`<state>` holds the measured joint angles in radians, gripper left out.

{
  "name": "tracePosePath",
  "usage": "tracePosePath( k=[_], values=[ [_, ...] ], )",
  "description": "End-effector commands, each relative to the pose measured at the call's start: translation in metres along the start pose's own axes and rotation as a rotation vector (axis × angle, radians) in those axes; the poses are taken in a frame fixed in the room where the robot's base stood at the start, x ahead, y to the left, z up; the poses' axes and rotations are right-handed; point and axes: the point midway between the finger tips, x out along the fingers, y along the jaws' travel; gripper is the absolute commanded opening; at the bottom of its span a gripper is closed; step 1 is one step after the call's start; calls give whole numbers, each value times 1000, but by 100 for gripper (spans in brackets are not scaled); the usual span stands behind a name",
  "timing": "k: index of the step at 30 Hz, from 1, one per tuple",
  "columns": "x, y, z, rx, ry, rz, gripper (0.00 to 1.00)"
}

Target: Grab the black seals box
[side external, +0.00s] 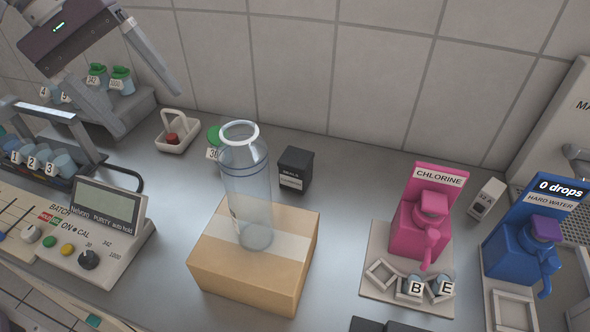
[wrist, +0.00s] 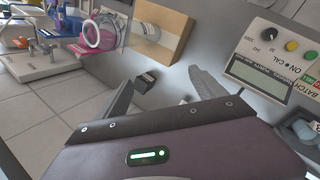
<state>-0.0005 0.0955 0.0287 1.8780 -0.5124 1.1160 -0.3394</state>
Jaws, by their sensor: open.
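The black seals box (side external: 295,168), a small dark box with a white label, stands on the grey counter near the back wall, right of and behind the clear bottle. It also shows in the wrist view (wrist: 146,79), beyond the left fingertip. My gripper (side external: 148,112) is at the upper left in the side view, raised above the counter and well apart from the box. In the wrist view my gripper (wrist: 162,77) has its two fingers spread, with nothing between them.
The tall clear bottle (side external: 246,185) stands on a cardboard box (side external: 245,275). A white basket (side external: 176,132) with a red item and a green-capped jar (side external: 214,138) are left of the seals box. The pink chlorine dispenser (side external: 425,215) is to the right.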

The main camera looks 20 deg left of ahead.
Motion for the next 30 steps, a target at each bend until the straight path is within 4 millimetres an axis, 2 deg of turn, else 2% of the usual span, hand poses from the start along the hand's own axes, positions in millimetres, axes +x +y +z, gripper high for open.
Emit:
tracePosePath(
  k=[1, 3, 5, 6, 9, 12, 15, 18, 30],
  values=[
    [22, 21, -26, -108, -85, 25, 80],
    [55, 48, -59, -266, -201, 70, 80],
    [88, 67, -86, -399, -303, 103, 80],
    [112, 75, -103, -486, -370, 122, 80],
    [171, 86, -137, -680, -524, 161, 80],
    [218, 85, -157, -823, -645, 188, 80],
    [246, 82, -166, -905, -720, 204, 80],
    [258, 82, -167, -938, -751, 209, 80],
    [306, 111, -138, -939, -750, 208, 80]
  ],
)
